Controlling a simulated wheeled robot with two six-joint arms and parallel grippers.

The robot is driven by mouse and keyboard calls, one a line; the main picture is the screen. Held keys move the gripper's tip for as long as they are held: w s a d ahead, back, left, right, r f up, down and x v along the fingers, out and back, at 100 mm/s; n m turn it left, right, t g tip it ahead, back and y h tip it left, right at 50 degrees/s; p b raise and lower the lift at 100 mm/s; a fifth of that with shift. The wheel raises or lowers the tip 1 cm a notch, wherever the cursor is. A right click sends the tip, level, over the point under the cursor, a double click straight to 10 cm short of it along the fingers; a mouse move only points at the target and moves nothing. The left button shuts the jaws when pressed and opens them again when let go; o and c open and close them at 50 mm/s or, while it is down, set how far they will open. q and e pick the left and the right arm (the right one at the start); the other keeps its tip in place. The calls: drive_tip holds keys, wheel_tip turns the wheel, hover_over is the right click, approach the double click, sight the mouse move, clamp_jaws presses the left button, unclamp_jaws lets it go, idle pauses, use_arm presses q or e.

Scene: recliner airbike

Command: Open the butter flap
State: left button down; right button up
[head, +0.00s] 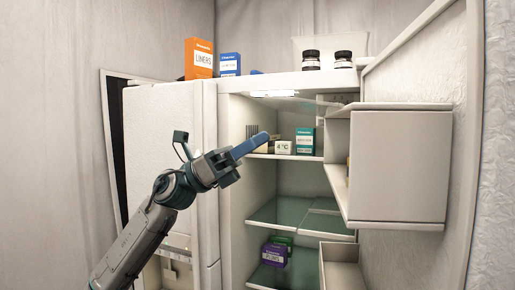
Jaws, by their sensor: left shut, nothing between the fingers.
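The fridge door (420,75) stands open on the right, with a pale box-like compartment (400,165) on its inner side. A thin ledge or lid (410,106) runs along the compartment's top. I cannot tell for certain which panel is the butter flap; the compartment's front is seen edge-on and partly hidden. My left gripper (265,138) is shut and empty, its blue fingers pointing up and right in front of the fridge's upper shelf. It is to the left of the door compartment and apart from it. My right gripper is not in view.
Small boxes, one green (305,140) and one marked 4°C (283,147), stand on the upper shelf. A purple box (274,254) sits low inside. An orange box (199,58), a blue box (230,64) and two dark jars (311,60) stand on top. A lower door bin (342,270) juts out.

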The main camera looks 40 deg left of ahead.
use_arm(q)
drive_tip(key=s+a+b, duration=0.4)
drive_tip(key=a+b, duration=0.4)
drive_tip(key=a, duration=0.1)
drive_tip(key=shift+f, duration=0.3)
